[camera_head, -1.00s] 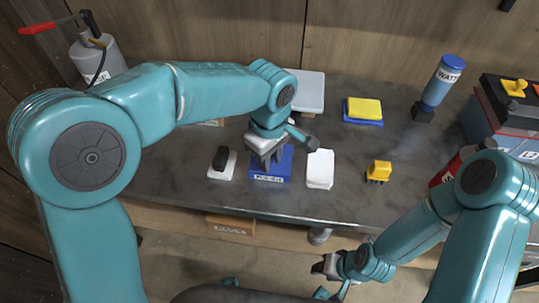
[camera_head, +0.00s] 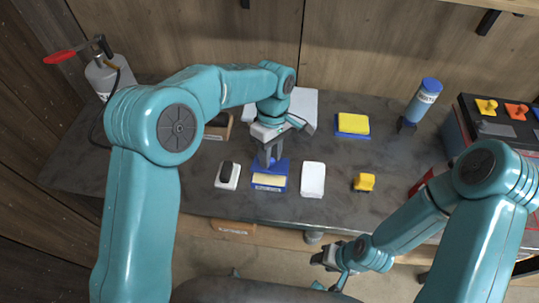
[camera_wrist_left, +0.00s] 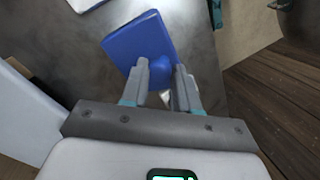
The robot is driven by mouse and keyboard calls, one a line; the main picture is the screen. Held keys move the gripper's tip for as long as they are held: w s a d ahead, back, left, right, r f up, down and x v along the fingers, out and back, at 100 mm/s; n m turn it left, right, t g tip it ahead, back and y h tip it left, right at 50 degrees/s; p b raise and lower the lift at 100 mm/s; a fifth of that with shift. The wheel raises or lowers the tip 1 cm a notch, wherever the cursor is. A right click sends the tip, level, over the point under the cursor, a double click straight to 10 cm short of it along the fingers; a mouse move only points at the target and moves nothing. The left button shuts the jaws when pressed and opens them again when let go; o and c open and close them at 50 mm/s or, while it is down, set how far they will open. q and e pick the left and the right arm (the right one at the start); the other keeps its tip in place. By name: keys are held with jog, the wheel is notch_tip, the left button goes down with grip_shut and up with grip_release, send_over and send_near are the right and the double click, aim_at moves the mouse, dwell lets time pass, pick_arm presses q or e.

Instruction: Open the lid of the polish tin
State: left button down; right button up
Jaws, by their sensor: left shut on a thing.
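The polish tin (camera_head: 268,188) is a small blue box with a white label on its front, on the dark bench. Its blue lid (camera_head: 280,165) is up toward the back, and a cream-coloured inside shows in front of it. My left gripper (camera_head: 268,162) points down at the lid and is shut on it. In the left wrist view the lid (camera_wrist_left: 135,42) is a blue panel, with its raised blue knob at the fingertips (camera_wrist_left: 162,72). The fingers hide part of the knob. My right gripper (camera_head: 326,256) is away from the tin, in front of the bench; its jaws are too small to judge.
A white pad with a black handle (camera_head: 228,176) lies left of the tin, and a white block (camera_head: 313,180) right of it. A yellow brush (camera_head: 363,182), a yellow-and-blue sponge (camera_head: 352,125) and a blue bottle (camera_head: 422,100) stand farther right. Bare bench lies between them.

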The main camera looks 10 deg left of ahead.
pick_arm(q)
jog(key=shift+w, duration=0.55)
jog(key=c, duration=1.1)
grip_release()
jog(key=shift+o, duration=1)
jog(key=shift+w+f, duration=0.25)
jog(key=shift+w, duration=0.15)
jog(key=shift+s+r, duration=0.25)
jog(key=shift+s, duration=0.2)
jog(key=shift+w+d, duration=0.1)
jog(key=shift+w, duration=0.05)
jog(key=shift+w+r, duration=0.15)
jog(key=shift+w, duration=0.05)
jog(key=p+v, duration=0.2)
jog(key=v, duration=1.3)
jog(key=shift+s+r, duration=0.3)
jog(key=shift+r, duration=0.2)
